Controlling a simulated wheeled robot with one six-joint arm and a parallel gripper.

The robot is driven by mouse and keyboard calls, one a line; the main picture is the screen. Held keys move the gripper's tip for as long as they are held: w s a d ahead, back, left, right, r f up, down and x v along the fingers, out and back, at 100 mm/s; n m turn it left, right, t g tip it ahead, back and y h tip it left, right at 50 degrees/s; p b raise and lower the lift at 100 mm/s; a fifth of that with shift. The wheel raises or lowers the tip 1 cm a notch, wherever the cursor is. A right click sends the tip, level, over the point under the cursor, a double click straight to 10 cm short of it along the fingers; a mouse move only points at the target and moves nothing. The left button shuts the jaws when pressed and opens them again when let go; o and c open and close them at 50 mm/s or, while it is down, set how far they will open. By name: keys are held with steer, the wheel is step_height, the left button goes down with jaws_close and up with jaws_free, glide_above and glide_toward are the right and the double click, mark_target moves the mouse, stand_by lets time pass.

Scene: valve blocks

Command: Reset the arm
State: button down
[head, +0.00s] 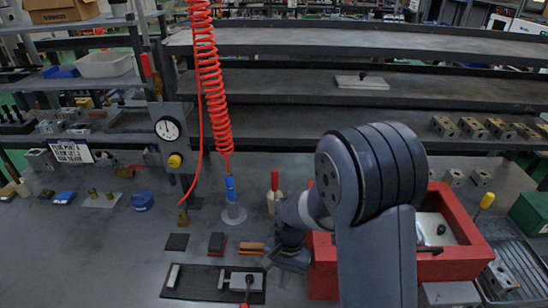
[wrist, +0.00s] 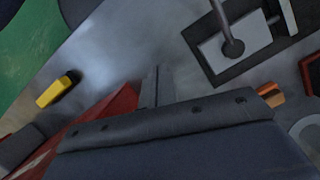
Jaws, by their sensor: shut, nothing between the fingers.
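My arm bends at a large dark elbow in the middle right of the head view. My gripper (head: 289,258) hangs at its end, low over the bench, just left of the red box (head: 322,265). Its fingers are small and partly hidden there. In the wrist view the narrow, closed fingers (wrist: 154,86) stick out past the dark gripper body, with nothing held. The red box's edge (wrist: 105,112) lies beside them at the left. My arm hides part of the box in the head view.
A dark plate with a metal clamp fixture (head: 240,281) lies left of my gripper. A red coiled air hose (head: 212,85) hangs near a pressure gauge (head: 168,129). Shelves (head: 290,85) span the back, holding valve blocks (head: 473,127) at right. Open bench lies at left front.

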steer(key=w+n, duration=0.2)
steer(key=n, duration=0.1)
steer(key=shift+w+d+h+p, duration=0.2)
steer(key=shift+w+h+p, duration=0.05)
steer(key=shift+h+p, duration=0.15)
steer(key=shift+w+n, duration=0.3)
steer(key=shift+w, duration=0.05)
steer(key=shift+w+d+b, duration=0.1)
steer(key=shift+w+b, duration=0.25)
steer(key=shift+w, duration=0.35)
steer(key=shift+r, duration=0.1)
